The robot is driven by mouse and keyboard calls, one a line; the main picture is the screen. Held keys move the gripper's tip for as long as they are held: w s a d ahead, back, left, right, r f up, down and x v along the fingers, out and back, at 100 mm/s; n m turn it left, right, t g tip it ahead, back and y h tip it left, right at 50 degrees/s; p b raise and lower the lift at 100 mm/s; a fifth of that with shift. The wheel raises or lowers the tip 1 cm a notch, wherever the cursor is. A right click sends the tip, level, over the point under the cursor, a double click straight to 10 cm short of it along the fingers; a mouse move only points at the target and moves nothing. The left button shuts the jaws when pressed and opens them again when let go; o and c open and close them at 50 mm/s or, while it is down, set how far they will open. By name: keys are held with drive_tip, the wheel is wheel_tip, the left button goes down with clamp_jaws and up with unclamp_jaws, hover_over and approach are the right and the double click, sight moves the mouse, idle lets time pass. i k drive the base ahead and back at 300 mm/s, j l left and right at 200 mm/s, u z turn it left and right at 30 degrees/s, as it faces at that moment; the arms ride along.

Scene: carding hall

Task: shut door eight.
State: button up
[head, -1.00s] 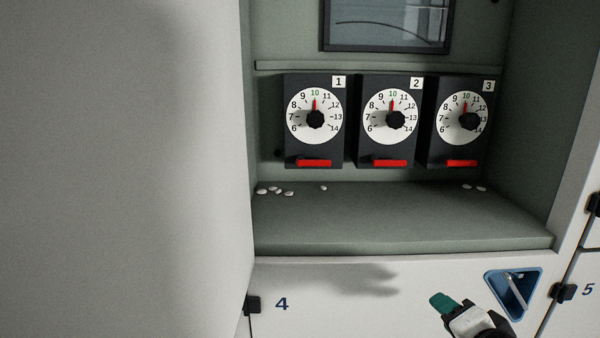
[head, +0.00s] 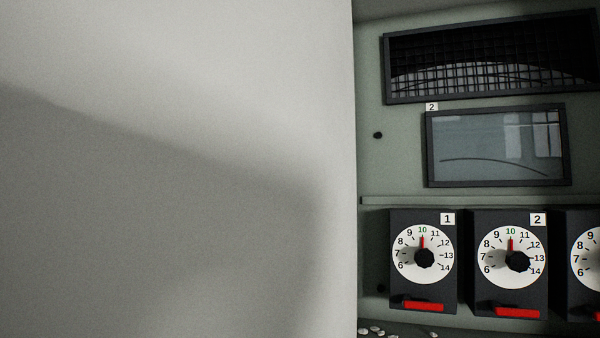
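A large pale door panel (head: 170,190) fills the left half of the head view, standing open beside a green-grey recess (head: 375,165). No number shows on the panel, so I cannot tell whether it is door eight. A soft shadow lies across its lower part. My gripper is out of view.
In the recess are dial box 1 (head: 405,295), dial box 2 (head: 485,300) and part of a third (head: 572,290), pointers near 10. Above are a glass window (head: 495,150) and a mesh-covered opening (head: 490,60). Small white bits (head: 375,331) lie on the ledge.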

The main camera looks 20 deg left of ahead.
sight(169, 168)
drive_tip(key=k, duration=0.75)
drive_tip(key=k+j, duration=0.1)
drive_tip(key=j, duration=0.35)
drive_tip(key=k+j, duration=0.15)
drive_tip(key=j, duration=0.25)
drive_tip(key=i+j, duration=0.2)
drive_tip(key=j, duration=0.15)
drive_tip(key=i+j, duration=0.2)
drive_tip(key=j, duration=0.2)
